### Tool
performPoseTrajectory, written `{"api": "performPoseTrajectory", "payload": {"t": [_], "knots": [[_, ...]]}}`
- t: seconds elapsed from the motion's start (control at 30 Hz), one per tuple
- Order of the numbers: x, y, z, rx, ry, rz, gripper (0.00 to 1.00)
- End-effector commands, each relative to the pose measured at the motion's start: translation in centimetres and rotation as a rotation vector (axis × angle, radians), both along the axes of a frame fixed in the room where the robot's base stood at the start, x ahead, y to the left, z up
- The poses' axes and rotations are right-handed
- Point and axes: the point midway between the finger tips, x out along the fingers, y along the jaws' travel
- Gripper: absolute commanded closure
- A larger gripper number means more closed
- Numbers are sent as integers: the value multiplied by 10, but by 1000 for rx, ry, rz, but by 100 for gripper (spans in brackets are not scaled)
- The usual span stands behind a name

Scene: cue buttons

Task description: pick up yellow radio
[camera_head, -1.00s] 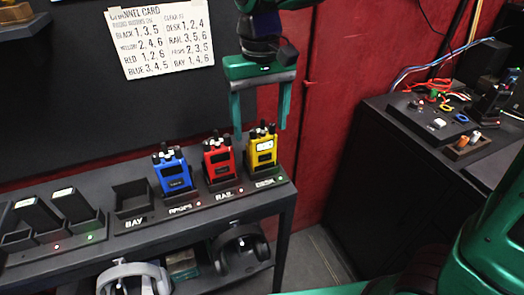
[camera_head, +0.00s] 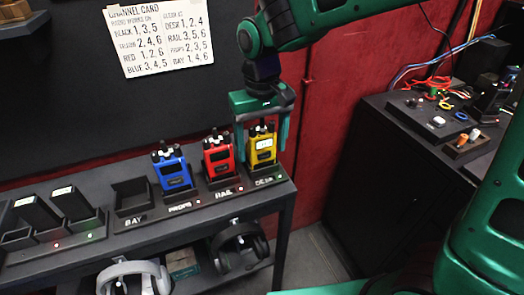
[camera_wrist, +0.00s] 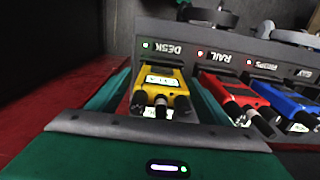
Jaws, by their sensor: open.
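The yellow radio (camera_head: 262,146) stands upright in the DESK slot at the right end of the shelf's charger row. It also shows in the wrist view (camera_wrist: 163,82), with its knobs and antenna stub toward the camera. My gripper (camera_head: 261,145) is open and lowered over it. In the wrist view the two green fingers lie on either side of the yellow radio, with small gaps. The red radio (camera_head: 218,157) stands close on the left in the RAIL slot. The blue radio (camera_head: 172,171) stands in the PROPS slot.
The BAY slot (camera_head: 131,198) is empty. Black battery packs (camera_head: 68,203) sit in a charger at the left. Headsets (camera_head: 240,246) hang below the shelf. A channel card (camera_head: 158,37) is on the wall. A dark bench (camera_head: 400,125) with cables stands at the right.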

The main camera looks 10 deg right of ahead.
Motion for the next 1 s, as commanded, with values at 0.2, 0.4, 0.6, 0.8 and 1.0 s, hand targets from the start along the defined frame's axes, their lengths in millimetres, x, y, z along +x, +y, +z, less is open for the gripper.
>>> {"api": "performPoseTrajectory", "payload": {"t": [0.2,0.4,0.6,0.8,1.0], "knots": [[0,0,0,0,0,0,76],[0,0,1,0,-1,-1,77],[1,0,12,2,-4,-1,77],[1,0,48,4,-5,-2,77],[1,0,82,2,-3,-2,77]]}}
